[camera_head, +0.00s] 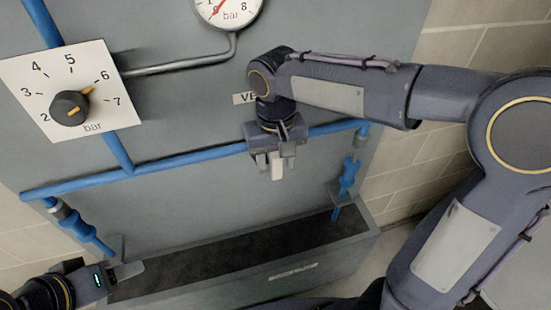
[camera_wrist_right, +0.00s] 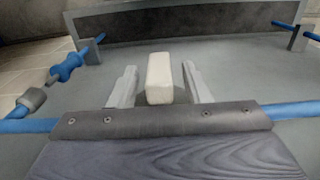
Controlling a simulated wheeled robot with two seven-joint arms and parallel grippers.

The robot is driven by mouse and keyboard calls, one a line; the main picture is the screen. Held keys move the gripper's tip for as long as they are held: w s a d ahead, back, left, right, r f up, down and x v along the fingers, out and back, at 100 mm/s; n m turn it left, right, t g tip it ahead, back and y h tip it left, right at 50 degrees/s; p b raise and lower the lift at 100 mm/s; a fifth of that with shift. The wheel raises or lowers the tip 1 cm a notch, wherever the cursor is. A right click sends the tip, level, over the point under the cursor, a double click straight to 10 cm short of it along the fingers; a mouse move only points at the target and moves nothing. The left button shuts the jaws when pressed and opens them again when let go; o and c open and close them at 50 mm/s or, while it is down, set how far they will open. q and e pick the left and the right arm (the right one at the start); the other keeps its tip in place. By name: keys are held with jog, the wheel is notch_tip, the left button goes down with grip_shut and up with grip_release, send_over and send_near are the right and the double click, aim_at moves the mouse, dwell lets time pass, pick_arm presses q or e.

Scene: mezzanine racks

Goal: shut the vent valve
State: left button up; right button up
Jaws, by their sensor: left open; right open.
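The vent valve's pale block-shaped handle (camera_head: 277,170) is on the blue pipe, below a label (camera_head: 243,98) of which only "VE" shows. My right gripper (camera_head: 275,161) is over the valve with its fingers apart. In the right wrist view the pale handle (camera_wrist_right: 160,78) stands between the two open fingers of my right gripper (camera_wrist_right: 161,72), with a gap on each side. The valve body is hidden behind the gripper. My left gripper (camera_head: 122,272) is open at the lower left, near the trough, away from the valve.
A pressure dial knob (camera_head: 70,107) on a white plate is at the left of the grey panel. A round gauge (camera_head: 228,10) is at the top. A blue pipe (camera_head: 190,160) crosses the panel to blue outlets (camera_head: 348,178). A dark trough (camera_head: 240,252) runs below.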

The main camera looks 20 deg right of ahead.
grip_shut()
jog(key=shift+d+y, duration=0.1)
jog(key=shift+y, duration=0.2)
jog(key=shift+d+f+y+b, duration=0.2)
jog(key=shift+y+b, duration=0.45)
jog(key=shift+y, duration=0.55)
jog(key=y+b, duration=0.1)
jog(key=y, duration=0.1)
jog(key=shift+d+f+y+b, duration=0.1)
jog(key=shift+d+y+b, duration=0.15)
jog(key=shift+y+b, duration=0.15)
jog(key=shift+d+f+g+y+b, duration=0.1)
jog(key=shift+f+y+b, duration=0.1)
jog(key=shift+y+b, duration=1.95)
jog(key=shift+d+f+g+y+b, duration=0.15)
jog(key=shift+f+y+b, duration=0.1)
jog(key=shift+y+b, duration=1.85)
jog(key=shift+d+f+g+y+b, duration=0.1)
jog(key=shift+f+y+b, duration=0.1)
jog(key=shift+y+b, duration=1.95)
